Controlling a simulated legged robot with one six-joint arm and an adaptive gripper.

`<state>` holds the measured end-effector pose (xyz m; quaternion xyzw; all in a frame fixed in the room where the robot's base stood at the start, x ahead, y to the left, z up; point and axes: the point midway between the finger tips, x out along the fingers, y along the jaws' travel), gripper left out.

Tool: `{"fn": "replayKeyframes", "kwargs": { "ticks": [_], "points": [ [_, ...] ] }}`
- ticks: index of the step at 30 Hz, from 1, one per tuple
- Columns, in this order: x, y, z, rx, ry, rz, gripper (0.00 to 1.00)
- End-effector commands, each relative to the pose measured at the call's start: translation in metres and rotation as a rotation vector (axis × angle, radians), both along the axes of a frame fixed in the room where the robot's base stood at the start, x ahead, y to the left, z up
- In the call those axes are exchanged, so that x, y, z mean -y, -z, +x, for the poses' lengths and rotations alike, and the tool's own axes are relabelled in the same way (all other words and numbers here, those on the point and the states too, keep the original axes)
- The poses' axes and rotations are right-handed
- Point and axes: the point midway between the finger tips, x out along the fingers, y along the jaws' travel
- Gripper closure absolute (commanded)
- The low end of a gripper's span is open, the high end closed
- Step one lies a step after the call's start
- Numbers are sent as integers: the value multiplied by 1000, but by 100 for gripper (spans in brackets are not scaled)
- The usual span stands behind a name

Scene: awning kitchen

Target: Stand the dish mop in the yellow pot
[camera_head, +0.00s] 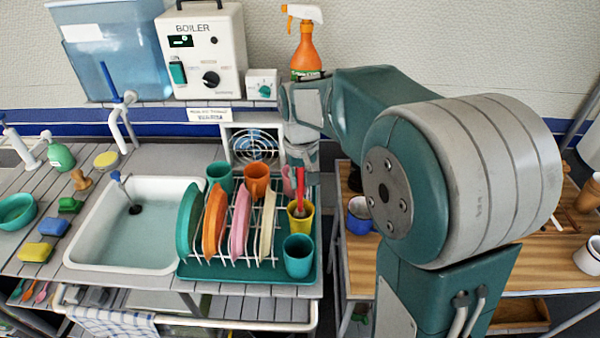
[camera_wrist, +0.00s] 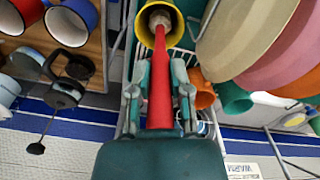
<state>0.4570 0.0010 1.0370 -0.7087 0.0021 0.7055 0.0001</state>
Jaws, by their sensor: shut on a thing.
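The dish mop has a red handle (camera_head: 300,185) and a pale head (camera_wrist: 160,19). My gripper (camera_head: 300,162) is shut on the handle, with a finger on each side of it in the wrist view (camera_wrist: 159,92). The yellow pot (camera_head: 301,226) stands at the right side of the dish rack. The mop is nearly upright over it, head down. In the wrist view the mop head shows within the mouth of the yellow pot (camera_wrist: 180,24). I cannot tell whether the head touches the pot's bottom.
The green rack tray (camera_head: 240,274) holds upright plates, an orange cup (camera_head: 257,180) and teal cups, one (camera_head: 298,256) just in front of the yellow pot. The sink (camera_head: 130,235) lies to the left. A fan heater (camera_head: 254,146) stands behind. A wooden table with mugs is at right.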

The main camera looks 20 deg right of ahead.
Motion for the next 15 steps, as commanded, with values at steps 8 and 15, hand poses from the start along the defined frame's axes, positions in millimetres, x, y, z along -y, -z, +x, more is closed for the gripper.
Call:
{"fn": "replayKeyframes", "kwargs": {
  "ticks": [8, 15],
  "points": [
    [0, 4, 0, 0, 0, 0, 100],
    [0, 4, 0, 0, 0, 0, 35]
  ]
}}
